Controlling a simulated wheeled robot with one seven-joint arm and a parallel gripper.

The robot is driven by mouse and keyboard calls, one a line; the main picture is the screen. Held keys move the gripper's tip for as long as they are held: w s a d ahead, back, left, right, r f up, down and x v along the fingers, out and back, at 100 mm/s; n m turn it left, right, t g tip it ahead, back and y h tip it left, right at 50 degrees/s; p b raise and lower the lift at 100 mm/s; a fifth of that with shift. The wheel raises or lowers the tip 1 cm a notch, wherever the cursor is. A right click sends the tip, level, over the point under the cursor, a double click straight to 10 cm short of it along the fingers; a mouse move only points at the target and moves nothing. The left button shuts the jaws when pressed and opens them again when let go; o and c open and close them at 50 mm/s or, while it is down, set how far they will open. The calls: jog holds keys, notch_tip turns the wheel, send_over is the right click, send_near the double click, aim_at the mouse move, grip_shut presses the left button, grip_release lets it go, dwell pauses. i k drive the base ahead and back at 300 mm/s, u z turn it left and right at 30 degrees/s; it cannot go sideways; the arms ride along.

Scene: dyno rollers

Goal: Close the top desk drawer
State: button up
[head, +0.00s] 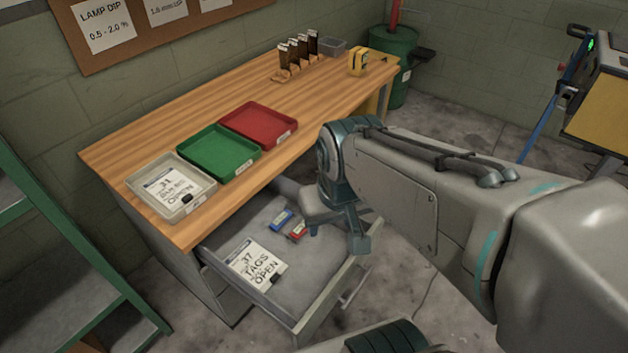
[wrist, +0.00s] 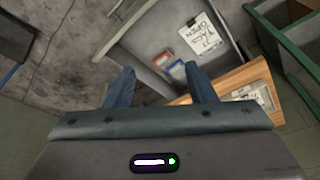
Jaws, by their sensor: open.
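The top desk drawer (head: 315,304) is pulled well out from under the wooden desktop (head: 232,222). Inside it lie a "37 TAGS OPEN" card (head: 255,265), a blue item (head: 281,220) and a red item (head: 297,231). Its bar handle (head: 355,287) is on the front panel. My gripper is partly hidden by my arm in the head view, above the drawer's right side. In the wrist view my gripper (wrist: 160,84) has its two blue fingers apart with nothing between them. The drawer (wrist: 150,42) shows beyond the fingers; I cannot tell whether they touch it.
The desktop holds a grey tray (head: 197,206), a green tray (head: 244,161), a red tray (head: 283,131) and several dark bottles (head: 296,50). A green shelf frame (head: 68,232) stands at left. A green bin (head: 402,85) is behind the desk. Floor at right is partly clear.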

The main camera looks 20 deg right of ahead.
aim_at(321, 268)
jog(key=k, duration=0.95)
jog(key=u, duration=0.7)
jog(key=i, duration=0.75)
jog(key=z, duration=1.3)
